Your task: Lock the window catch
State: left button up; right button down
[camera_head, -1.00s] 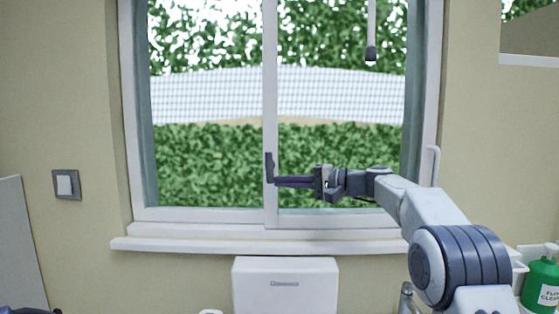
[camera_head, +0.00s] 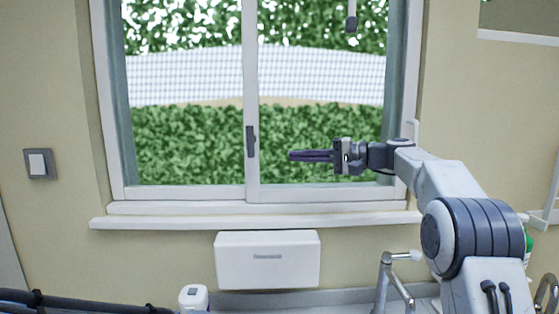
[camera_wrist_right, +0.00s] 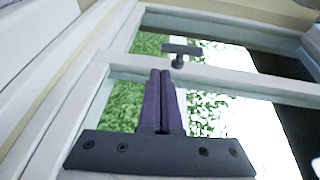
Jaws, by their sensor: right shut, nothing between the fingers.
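The window catch (camera_head: 250,141) is a small dark handle on the white middle upright of the window (camera_head: 251,90). It stands upright in the head view. In the right wrist view the catch (camera_wrist_right: 181,51) shows as a dark bar on a short stem, just beyond my fingertips. My right gripper (camera_head: 291,156) is shut and empty. It points left at the catch, with a clear gap between its tips and the catch in the head view. Its dark fingers (camera_wrist_right: 161,74) lie together in the wrist view. My left gripper is not in view.
A white sill (camera_head: 250,221) runs below the window, with a white box (camera_head: 267,259) on the wall under it. A dark pull (camera_head: 351,24) hangs at the top right. A metal rail (camera_head: 388,275) and a white-topped bottle (camera_head: 193,297) stand low in front.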

jog(key=v, duration=0.5)
jog(key=shift+s+d+b, duration=0.1)
jog(key=shift+b, duration=0.3)
jog(key=s+a+f+n+g+h, duration=0.2)
jog(key=s+a+f+g+h, duration=0.4)
jog(key=s+a+f, duration=1.15)
jog(key=s+d+f+n+h, duration=0.3)
jog(key=s+d+f, duration=0.1)
jog(key=s, duration=0.4)
jog(key=s+d+f+n+h, duration=0.2)
jog(key=s+f, duration=0.4)
jog(key=s, duration=0.3)
jog(key=s+d+f+n+h, duration=0.3)
jog(key=s+d+f+h, duration=0.1)
jog(key=s, duration=0.4)
jog(key=shift+d+f+n+t, duration=0.35)
jog(key=shift+d+f, duration=0.3)
jog(key=shift+d, duration=0.6)
